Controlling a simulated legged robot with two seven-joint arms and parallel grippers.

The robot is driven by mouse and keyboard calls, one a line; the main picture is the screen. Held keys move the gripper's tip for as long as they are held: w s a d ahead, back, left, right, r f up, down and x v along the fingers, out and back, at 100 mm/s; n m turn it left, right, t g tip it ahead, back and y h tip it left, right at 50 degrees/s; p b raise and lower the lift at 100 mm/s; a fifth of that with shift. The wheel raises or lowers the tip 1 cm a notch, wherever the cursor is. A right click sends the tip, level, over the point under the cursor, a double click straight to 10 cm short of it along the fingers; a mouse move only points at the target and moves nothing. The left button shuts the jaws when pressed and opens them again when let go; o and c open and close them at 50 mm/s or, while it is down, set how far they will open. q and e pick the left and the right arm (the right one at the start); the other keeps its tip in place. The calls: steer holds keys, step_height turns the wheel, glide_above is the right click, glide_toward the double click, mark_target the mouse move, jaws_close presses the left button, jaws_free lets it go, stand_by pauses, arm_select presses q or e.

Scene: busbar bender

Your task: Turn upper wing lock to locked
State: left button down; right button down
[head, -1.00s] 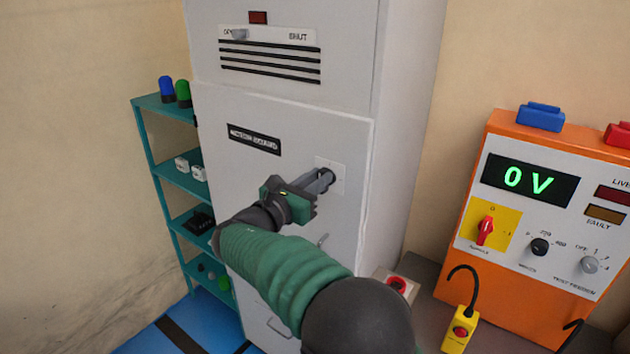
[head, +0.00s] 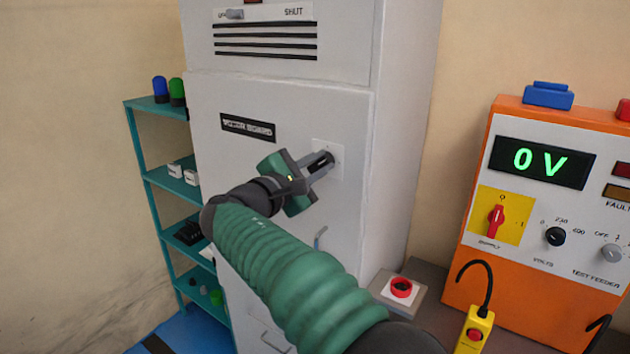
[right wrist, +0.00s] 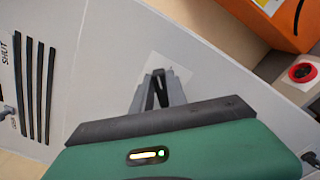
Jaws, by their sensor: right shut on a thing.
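The upper wing lock (head: 326,157) is a small black knob on a pale square plate (head: 334,148) on the grey cabinet door. My right gripper (head: 321,165) is shut on it, reaching in from the lower left. In the right wrist view both fingers (right wrist: 157,92) close around the dark lock against its plate. The fingers hide much of the lock, and its exact angle cannot be told. My left gripper is in neither view.
A teal shelf (head: 150,144) with lamps stands left. An orange test unit (head: 463,291) reading 0 V stands right. A red button box (head: 400,288) is low by the cabinet.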

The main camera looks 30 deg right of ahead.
steer(key=shift+s+d+f+m+b, duration=0.1)
steer(key=shift+m+b, duration=1.3)
steer(key=shift+b, duration=0.15)
steer(key=shift+s+d+f+m+b, duration=0.1)
steer(key=shift+m+b, duration=1.3)
steer(key=shift+b, duration=0.1)
steer(key=shift+d+f+m+b, duration=0.1)
steer(key=shift+m+b, duration=1.3)
steer(key=shift+b, duration=0.15)
steer(key=c, duration=1.7)
jaws_free()
steer(key=o, duration=0.4)
steer(key=shift+w+d+f, duration=0.1)
steer(key=shift+w+f, duration=0.15)
steer(key=shift+f, duration=0.1)
